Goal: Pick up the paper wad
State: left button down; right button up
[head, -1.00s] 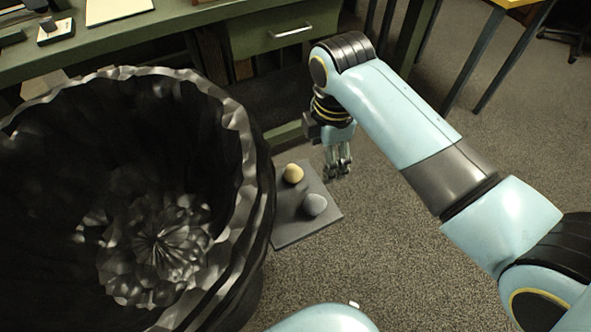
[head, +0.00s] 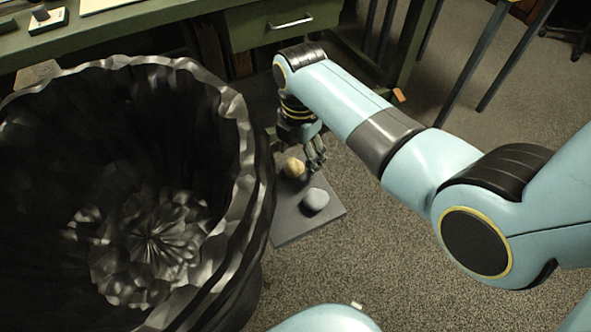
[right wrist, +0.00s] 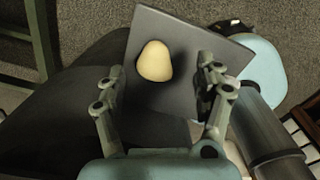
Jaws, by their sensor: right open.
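A smooth pale yellow lump (head: 294,168), the likeliest paper wad, sits on a flat dark grey board (head: 290,228) on the floor. A grey rounded lump (head: 316,200) sits nearer on the same board. My right gripper (head: 314,156) is just above and beside the yellow lump, its fingers apart and empty. In the right wrist view the yellow lump (right wrist: 155,62) shows beyond and between the two open fingers (right wrist: 164,82), apart from both. The grey lump is mostly hidden there behind the gripper. My left gripper is out of view.
A large black bin with a crumpled liner (head: 245,130) stands close to the board's left. A green desk (head: 150,27) with a drawer (head: 285,22) is behind. A small orange-brown piece (head: 399,95) lies by the desk leg.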

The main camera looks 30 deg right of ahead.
aim_at(298, 161)
notch_tip(298, 161, down, 4)
jog(key=shift+w+b, duration=0.15)
jog(key=shift+b, duration=0.6)
jog(key=c, duration=0.9)
jog(key=shift+r, duration=0.15)
jog(key=shift+c, duration=0.2)
